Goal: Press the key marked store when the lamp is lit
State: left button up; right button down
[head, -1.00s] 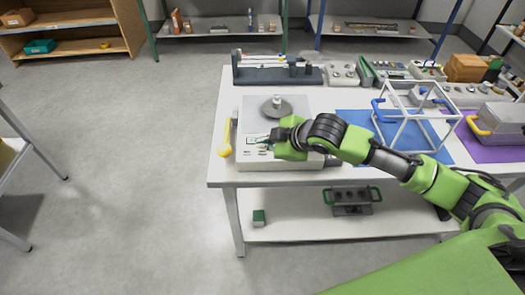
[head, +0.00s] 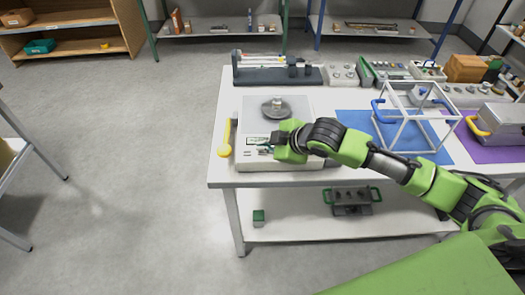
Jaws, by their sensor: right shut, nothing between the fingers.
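A white weighing scale (head: 247,163) stands at the left front of the white table. A small weight (head: 277,104) sits on its round dark pan. My right gripper (head: 266,147) is shut and empty over the scale's front panel, where the keys are. The gripper covers part of the panel. The key marked store and the lamp are too small to tell apart, and I cannot tell whether the lamp is lit or whether the fingertips touch a key. My left gripper is not in view.
A yellow spoon-like tool (head: 224,150) lies left of the scale. A white wire-frame cube (head: 407,118) with blue handles stands on a blue mat (head: 355,119) to the right. A dark balance beam (head: 277,75) is at the back. The table's front edge runs close below the scale.

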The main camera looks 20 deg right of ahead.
aim_at(264, 154)
jog(key=shift+f, duration=0.45)
dwell(0.7)
jog(key=shift+r+p, duration=0.85)
jog(key=shift+p, duration=0.25)
notch_tip(264, 154, up, 5)
jog(key=p, duration=0.5)
jog(key=shift+r+p, duration=0.1)
jog(key=shift+p, duration=0.25)
